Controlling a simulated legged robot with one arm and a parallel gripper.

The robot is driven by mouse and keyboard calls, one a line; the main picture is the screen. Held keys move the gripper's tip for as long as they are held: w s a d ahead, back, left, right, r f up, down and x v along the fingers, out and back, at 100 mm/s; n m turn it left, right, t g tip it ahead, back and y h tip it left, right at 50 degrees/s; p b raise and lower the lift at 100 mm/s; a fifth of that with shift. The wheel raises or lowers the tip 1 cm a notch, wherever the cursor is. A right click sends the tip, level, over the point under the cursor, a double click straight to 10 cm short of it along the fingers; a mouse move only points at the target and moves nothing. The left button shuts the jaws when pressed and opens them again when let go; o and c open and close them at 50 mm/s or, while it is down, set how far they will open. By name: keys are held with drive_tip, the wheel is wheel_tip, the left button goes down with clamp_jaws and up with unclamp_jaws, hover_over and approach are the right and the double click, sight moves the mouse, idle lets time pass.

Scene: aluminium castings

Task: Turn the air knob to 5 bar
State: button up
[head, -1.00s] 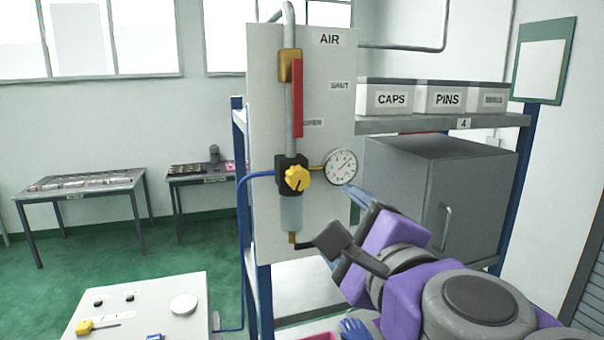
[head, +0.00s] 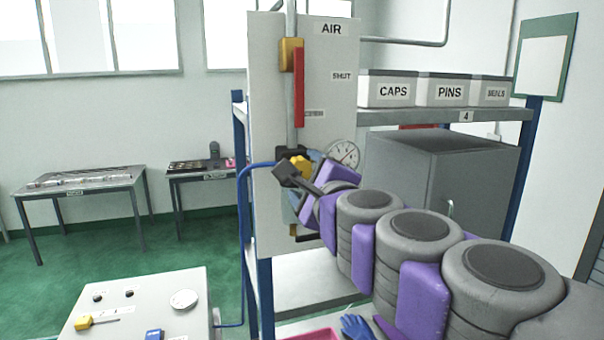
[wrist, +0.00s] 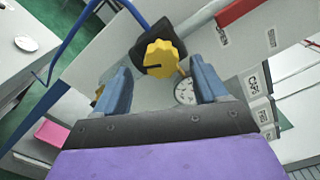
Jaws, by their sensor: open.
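The yellow air knob (head: 300,165) is on the black regulator of the upright AIR panel (head: 345,90), partly hidden by my gripper in the head view. In the wrist view the knob (wrist: 161,60), with a dark pointer line, lies ahead of and between my open fingers. My gripper (wrist: 162,88) is empty, and I see no contact with the knob. The round pressure gauge (head: 343,153) is right of the knob and partly covered by my arm in the head view. It also shows beside the right finger in the wrist view (wrist: 185,92). Its reading is too small to tell.
A red lever (head: 298,90) hangs above the regulator. A blue hose (head: 255,166) runs left from it. A shelf (head: 430,122) with labelled bins and a grey cabinet (head: 450,175) stand to the right. A grey control box (head: 140,305) is at lower left.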

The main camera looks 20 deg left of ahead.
sight(299, 168)
drive_tip(key=shift+x, duration=1.7)
drive_tip(key=shift+f, duration=0.1)
drive_tip(key=c, duration=1)
